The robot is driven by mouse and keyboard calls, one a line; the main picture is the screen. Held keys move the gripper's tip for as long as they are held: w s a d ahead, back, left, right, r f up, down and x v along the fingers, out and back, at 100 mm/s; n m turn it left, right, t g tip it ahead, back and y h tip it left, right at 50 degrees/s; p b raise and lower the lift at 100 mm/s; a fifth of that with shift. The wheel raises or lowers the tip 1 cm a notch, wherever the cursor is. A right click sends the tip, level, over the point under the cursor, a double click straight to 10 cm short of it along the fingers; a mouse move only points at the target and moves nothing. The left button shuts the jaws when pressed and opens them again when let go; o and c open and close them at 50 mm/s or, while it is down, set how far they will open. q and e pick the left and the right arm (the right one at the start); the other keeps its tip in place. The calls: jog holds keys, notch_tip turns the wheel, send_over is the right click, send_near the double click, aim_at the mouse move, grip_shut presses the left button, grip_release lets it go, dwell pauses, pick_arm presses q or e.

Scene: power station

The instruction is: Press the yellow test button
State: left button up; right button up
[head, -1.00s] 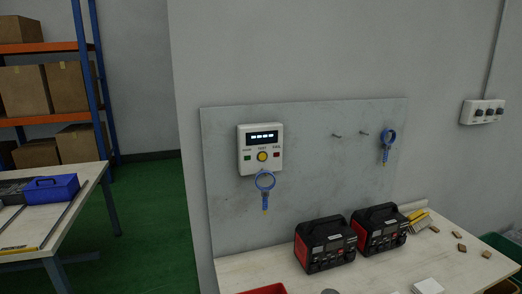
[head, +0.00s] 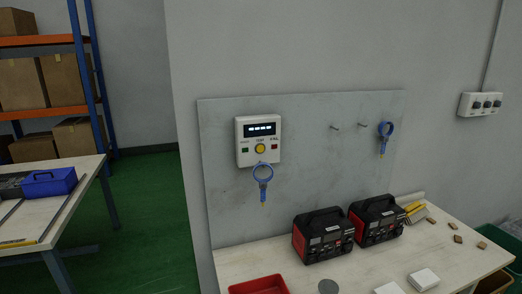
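The yellow test button (head: 260,148) is round and sits on the front of a white box (head: 244,128) with a lit display, mounted on a grey wall panel. A small green button (head: 245,150) is at its left and a small red one (head: 274,146) at its right. Neither of my grippers shows in the head view.
Two black and red power units (head: 323,237) stand on the wooden bench (head: 418,251), with a red tray (head: 258,286) at its front. A table with a blue toolbox (head: 48,182) stands left; green floor (head: 150,220) lies between.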

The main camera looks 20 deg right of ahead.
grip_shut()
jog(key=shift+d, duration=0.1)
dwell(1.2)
